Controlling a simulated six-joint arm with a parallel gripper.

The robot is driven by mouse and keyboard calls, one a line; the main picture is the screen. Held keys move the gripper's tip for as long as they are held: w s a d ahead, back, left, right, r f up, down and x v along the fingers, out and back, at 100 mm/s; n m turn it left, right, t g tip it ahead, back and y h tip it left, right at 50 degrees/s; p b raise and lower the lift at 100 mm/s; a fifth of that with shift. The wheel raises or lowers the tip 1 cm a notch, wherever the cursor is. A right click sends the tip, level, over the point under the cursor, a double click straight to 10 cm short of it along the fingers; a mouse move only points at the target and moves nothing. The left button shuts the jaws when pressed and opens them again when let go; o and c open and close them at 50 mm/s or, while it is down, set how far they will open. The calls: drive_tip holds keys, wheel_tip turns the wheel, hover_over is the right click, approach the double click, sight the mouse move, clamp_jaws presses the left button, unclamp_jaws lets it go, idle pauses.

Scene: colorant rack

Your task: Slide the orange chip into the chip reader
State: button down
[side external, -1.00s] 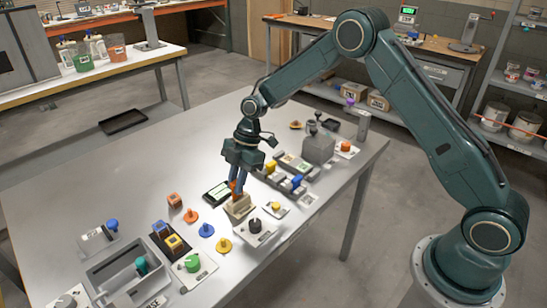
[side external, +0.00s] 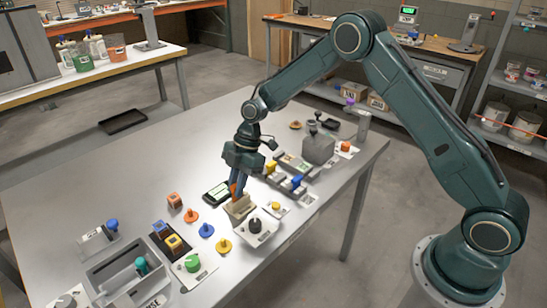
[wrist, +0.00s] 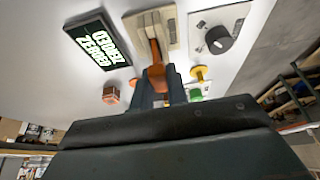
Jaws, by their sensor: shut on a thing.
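My gripper (side external: 238,183) points down over the beige chip reader (side external: 241,211) in the side view. It is shut on the orange chip (wrist: 155,50), which shows between my fingers in the wrist view. The chip's far end is at the beige reader (wrist: 150,24); how deep it sits in the slot I cannot tell. My fingers hide part of the chip. A dark display with bright green text (wrist: 95,42) lies beside the reader.
A plate with a black knob (side external: 255,226) stands close to the reader's right. Orange, blue and yellow pegs (side external: 206,230) and an orange cube (side external: 174,200) stand to the left. A grey tray (side external: 105,272) is at the front left. The table's far left is clear.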

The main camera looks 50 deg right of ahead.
drive_tip(key=shift+f, duration=1)
idle(0.3)
drive_tip(key=shift+r, duration=0.15)
drive_tip(key=shift+r, duration=0.5)
drive_tip(key=shift+r, duration=0.35)
drive_tip(key=shift+r, duration=0.35)
drive_tip(key=shift+r, duration=0.15)
